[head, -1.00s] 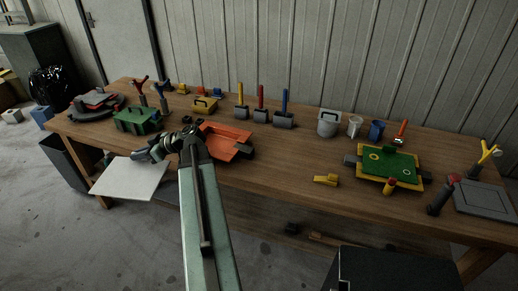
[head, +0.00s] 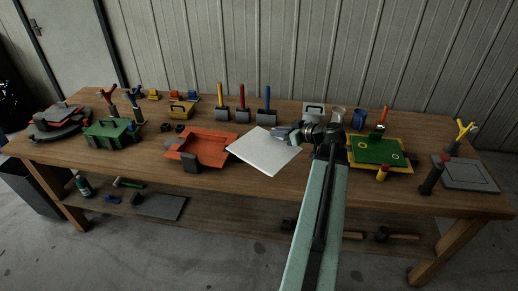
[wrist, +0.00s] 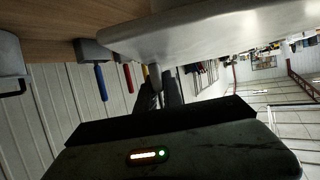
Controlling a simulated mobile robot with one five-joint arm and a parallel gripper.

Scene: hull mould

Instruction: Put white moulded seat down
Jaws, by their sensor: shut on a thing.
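The white moulded seat (head: 264,151) is a flat pale panel in the middle of the head view, over the wooden bench (head: 235,184). My gripper (head: 284,132) is shut on its right edge. In the wrist view the seat (wrist: 210,30) spans the top as a thick pale slab, with my dark gripper fingers (wrist: 160,92) at its edge. Whether the seat touches the bench top cannot be told. It hides part of the bench and a little of the orange tray's right side.
The orange tray (head: 188,157) lies just left of the seat. Three colour-handled tools (head: 242,115) stand behind it. A grey bucket (head: 313,112) and the green and yellow mould (head: 375,150) are to the right. Bare bench lies in front of the seat.

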